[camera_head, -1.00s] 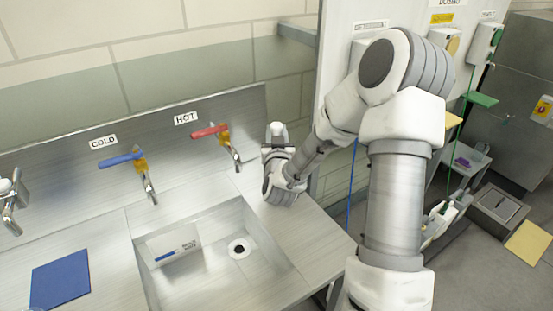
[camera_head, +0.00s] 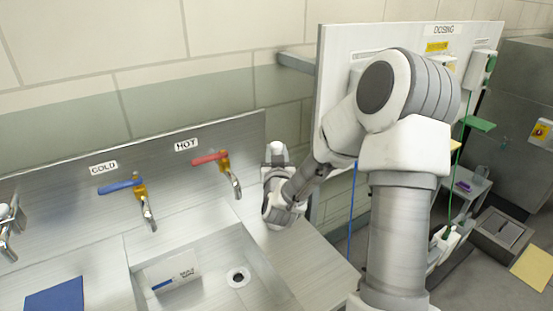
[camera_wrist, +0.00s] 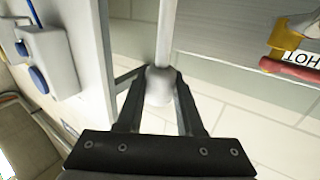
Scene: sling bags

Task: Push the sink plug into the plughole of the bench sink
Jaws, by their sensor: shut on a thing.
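My gripper (camera_wrist: 160,92) is shut on a pale rounded knob, which I take for the sink plug's handle (camera_wrist: 160,86). A pale shaft runs from the knob toward the top of the wrist view. In the head view a white knob (camera_head: 277,148) shows at my gripper, right of the hot tap; my wrist hides what is below. The plug's lower end is not visible. The bench sink (camera_head: 205,248) is at the lower middle of the head view. Its round, dark-centred plughole (camera_head: 238,277) is uncovered, below and left of my gripper.
A blue-handled cold tap (camera_head: 145,205) and red-handled hot tap (camera_head: 225,170) stand behind the sink. A blue mat (camera_head: 55,297) lies left. A white dosing board (camera_head: 340,60) stands behind my arm.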

